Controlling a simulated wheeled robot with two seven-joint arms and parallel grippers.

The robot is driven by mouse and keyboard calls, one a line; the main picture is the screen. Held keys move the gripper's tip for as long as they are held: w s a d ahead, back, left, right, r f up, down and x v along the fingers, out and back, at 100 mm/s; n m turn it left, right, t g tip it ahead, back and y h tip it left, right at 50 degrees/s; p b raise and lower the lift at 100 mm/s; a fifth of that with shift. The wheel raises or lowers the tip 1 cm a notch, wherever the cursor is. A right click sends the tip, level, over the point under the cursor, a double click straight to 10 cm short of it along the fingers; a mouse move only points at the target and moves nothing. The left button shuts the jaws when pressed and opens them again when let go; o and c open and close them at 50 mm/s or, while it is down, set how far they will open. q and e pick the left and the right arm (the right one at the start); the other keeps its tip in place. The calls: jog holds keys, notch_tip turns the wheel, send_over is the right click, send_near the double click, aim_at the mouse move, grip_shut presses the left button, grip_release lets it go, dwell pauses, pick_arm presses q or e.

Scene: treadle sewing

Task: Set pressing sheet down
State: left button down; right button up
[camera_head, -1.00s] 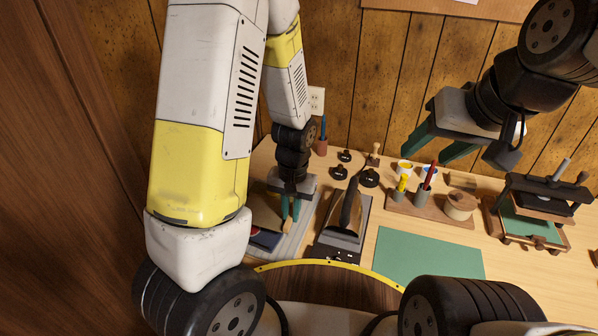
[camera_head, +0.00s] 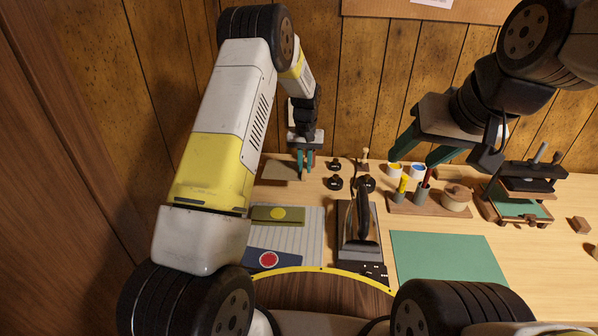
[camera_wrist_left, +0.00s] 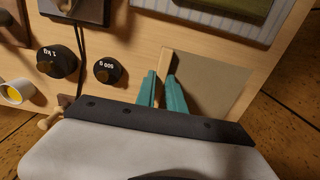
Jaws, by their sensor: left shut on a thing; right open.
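The pressing sheet (camera_head: 281,170) is a thin tan-brown sheet at the back left of the table, beyond the striped pad (camera_head: 312,237). It also shows in the left wrist view (camera_wrist_left: 212,84), with a pale wooden strip along one edge. My left gripper (camera_head: 304,177) is shut on that strip, as the left wrist view (camera_wrist_left: 162,77) shows. I cannot tell whether the sheet touches the table. On the pad lie an olive patch with a yellow disc (camera_head: 278,214) and a navy patch with a red disc (camera_head: 268,260). My right gripper (camera_head: 412,158) is open and empty above the back of the table.
A dark iron (camera_head: 362,228) stands on its plate right of the pad. Black weights (camera_head: 333,183) sit close right of my left gripper. A green mat (camera_head: 447,259), a wooden tool tray (camera_head: 430,208) and a small press (camera_head: 520,195) occupy the right side.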

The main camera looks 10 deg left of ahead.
aim_at(305, 192)
pick_arm(q)
notch_tip(305, 192, down, 8)
jog(key=shift+f, duration=0.1)
dwell(0.4)
jog(key=c, duration=1.4)
grip_release()
jog(key=shift+f, duration=0.1)
jog(key=shift+c, duration=0.2)
